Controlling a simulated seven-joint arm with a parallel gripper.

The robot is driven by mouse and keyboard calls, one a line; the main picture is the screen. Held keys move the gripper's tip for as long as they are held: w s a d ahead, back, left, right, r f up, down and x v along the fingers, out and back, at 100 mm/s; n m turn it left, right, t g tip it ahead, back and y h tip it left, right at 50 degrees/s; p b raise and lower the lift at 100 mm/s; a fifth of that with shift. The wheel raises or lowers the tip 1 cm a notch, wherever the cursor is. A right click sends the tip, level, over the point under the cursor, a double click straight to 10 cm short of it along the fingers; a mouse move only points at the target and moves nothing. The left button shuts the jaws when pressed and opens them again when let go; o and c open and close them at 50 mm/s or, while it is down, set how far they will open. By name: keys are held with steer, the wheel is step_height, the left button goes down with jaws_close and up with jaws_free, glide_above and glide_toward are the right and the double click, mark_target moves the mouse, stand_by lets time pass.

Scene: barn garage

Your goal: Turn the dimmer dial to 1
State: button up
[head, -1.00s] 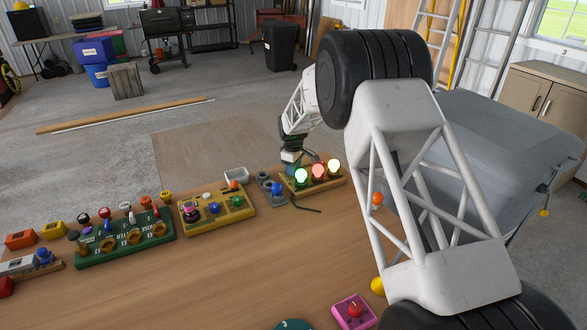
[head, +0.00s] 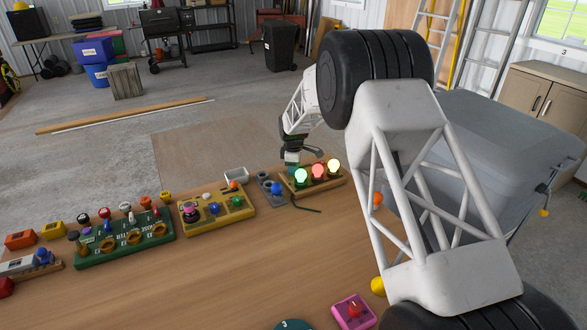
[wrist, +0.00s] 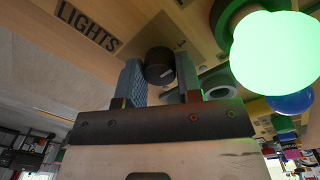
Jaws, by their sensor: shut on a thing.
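The black dimmer dial (wrist: 158,66) sits on a wooden board marked LIGHTS in the wrist view. A small pale mark shows on its side. My gripper (wrist: 160,72) has one blue-grey finger on each side of the dial and is shut on it. A small dark mark is printed on the board by the dial, too small to read surely. In the head view my gripper (head: 292,158) is at the back of the lights board (head: 327,184); the dial is hidden there. The green bulb (head: 301,176), red bulb (head: 317,171) and yellowish-white bulb (head: 334,167) are lit.
The green bulb (wrist: 275,52) is close to the right of my gripper in the wrist view. A grey panel with a blue knob (head: 276,188) stands left of the lights board. A yellow board (head: 217,215) and a green board (head: 125,240) stand further left. The front tabletop is mostly clear.

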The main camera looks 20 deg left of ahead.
steer(key=o, duration=0.9)
steer(key=shift+o, duration=0.2)
steer(key=shift+r, duration=0.15)
steer(key=shift+s+r, duration=0.15)
steer(key=shift+r, duration=3.65)
